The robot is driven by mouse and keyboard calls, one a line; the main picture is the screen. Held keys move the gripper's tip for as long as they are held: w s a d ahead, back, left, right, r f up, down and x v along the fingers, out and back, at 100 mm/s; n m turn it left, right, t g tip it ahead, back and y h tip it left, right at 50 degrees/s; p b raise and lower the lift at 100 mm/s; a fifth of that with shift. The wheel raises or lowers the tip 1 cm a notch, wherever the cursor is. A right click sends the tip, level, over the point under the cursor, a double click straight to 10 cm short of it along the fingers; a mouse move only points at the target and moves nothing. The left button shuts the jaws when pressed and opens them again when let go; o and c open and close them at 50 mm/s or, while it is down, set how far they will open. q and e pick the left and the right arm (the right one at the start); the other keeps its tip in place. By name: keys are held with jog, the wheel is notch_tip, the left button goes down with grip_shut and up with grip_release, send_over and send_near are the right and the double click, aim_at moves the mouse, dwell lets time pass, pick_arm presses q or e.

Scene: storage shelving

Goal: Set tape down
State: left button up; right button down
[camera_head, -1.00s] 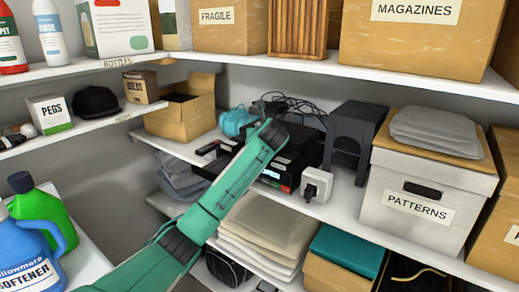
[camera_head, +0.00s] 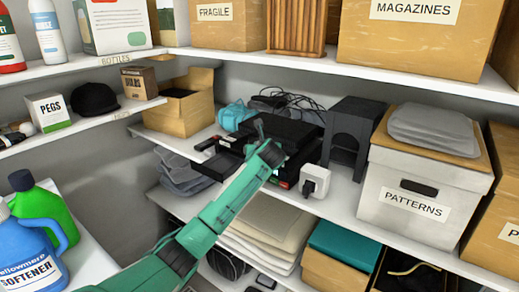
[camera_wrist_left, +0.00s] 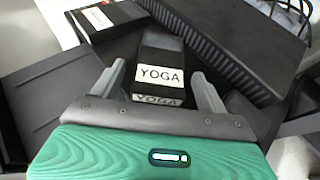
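The tape is a black cassette (camera_wrist_left: 160,72) with a white YOGA label, seen in the left wrist view. It lies on a dark surface between the two fingers of my left gripper (camera_wrist_left: 160,84). The fingers are apart, and a gap shows between each finger and the tape. In the head view my left gripper (camera_head: 260,130) is over the black equipment on the middle shelf, and its own wrist hides most of the fingers. I cannot make out the YOGA tape in the head view. My right gripper is not in view.
Another black cassette with a white label (camera_wrist_left: 98,18) lies at the upper left of the wrist view. A black ribbed box (camera_wrist_left: 225,45) stands close behind the tape. In the head view, a white plug adapter (camera_head: 315,181), black stand (camera_head: 352,135) and PATTERNS box (camera_head: 415,195) stand to the right.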

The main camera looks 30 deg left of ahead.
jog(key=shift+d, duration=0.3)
pick_arm(q)
jog(key=shift+s+d+r, duration=0.1)
jog(key=shift+s+d, duration=0.05)
jog(key=b+v, duration=0.2)
jog(key=v, duration=0.9)
jog(key=shift+s+d+r+b, duration=0.15)
jog(key=shift+s+r+b, duration=0.05)
jog(key=shift+b, duration=0.1)
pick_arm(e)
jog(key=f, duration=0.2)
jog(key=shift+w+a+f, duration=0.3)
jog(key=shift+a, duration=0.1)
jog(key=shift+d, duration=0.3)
